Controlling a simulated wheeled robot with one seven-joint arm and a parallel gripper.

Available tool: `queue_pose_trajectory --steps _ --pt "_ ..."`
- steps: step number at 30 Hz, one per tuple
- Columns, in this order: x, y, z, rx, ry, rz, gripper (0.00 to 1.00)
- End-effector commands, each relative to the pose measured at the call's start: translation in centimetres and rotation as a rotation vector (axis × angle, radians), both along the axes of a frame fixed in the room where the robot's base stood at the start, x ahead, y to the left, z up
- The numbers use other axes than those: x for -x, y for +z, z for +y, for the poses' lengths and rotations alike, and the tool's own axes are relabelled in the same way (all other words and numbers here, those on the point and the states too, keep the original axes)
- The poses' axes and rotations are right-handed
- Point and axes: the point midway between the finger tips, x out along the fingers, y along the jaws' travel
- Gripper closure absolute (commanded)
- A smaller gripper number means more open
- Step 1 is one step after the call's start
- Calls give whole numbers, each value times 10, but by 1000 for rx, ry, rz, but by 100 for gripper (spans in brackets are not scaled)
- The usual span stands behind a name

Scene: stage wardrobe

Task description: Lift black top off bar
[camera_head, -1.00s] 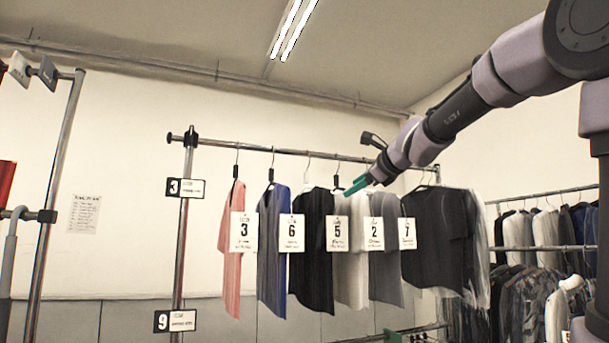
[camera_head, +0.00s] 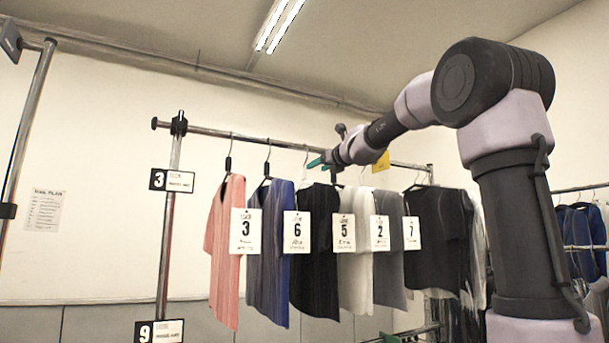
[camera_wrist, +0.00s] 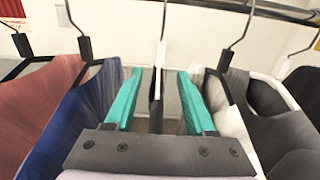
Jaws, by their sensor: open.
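The black top (camera_head: 316,250) hangs on a wire hanger from the rack's bar (camera_head: 270,142), between a blue top (camera_head: 270,240) and a white top (camera_head: 355,270). My gripper (camera_head: 318,163) is open at hanger height, just below the bar, near the black top's hanger. In the wrist view, the two teal fingers (camera_wrist: 159,78) stand apart on either side of the middle hanger, with its hook (camera_wrist: 161,52) rising between them. A narrow dark edge (camera_wrist: 155,105) lies between the fingers. I cannot tell whether either finger touches it.
A pink top (camera_head: 226,250) hangs left; grey (camera_head: 392,265) and dark (camera_head: 440,240) tops hang right. Neighbouring clothes sit close outside both fingers in the wrist view. Numbered white tags hang along the row. A rack post (camera_head: 168,230) stands left; another clothes rack (camera_head: 580,188) is at right.

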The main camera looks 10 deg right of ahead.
Motion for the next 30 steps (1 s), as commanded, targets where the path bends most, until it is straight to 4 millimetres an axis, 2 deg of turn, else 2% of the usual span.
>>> queue_pose_trajectory --steps 21,30 --pt "-83 -1 27 3 1 1 45" --pt "-102 -1 34 2 1 0 45"
